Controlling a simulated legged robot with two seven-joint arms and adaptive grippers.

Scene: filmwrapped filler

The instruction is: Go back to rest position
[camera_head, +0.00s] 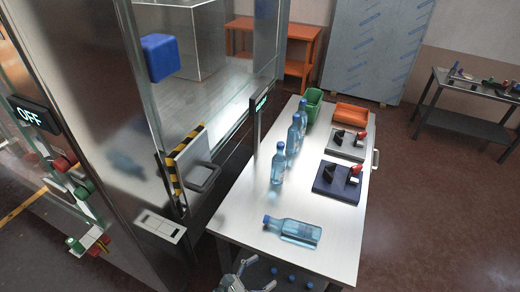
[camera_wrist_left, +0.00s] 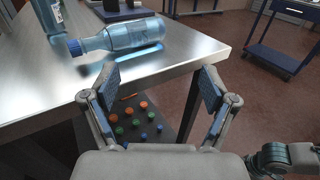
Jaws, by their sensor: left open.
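My left gripper (camera_head: 246,278) is at the bottom edge of the head view, by the near end of the steel table (camera_head: 330,262). In the left wrist view the left gripper (camera_wrist_left: 150,92) has its two fingers spread with nothing between them. A clear blue bottle (camera_head: 298,231) lies on its side on the table, beyond the fingers and apart from them; it also shows in the left wrist view (camera_wrist_left: 125,37).
Several bottles stand upright along the table's left side, the nearest one (camera_head: 278,165) past the lying bottle. A green bin (camera_head: 313,104), an orange tray (camera_head: 350,114) and dark fixtures (camera_head: 337,181) are farther back. A glass-walled machine (camera_head: 215,110) stands left. Coloured caps (camera_wrist_left: 140,105) lie below the tabletop.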

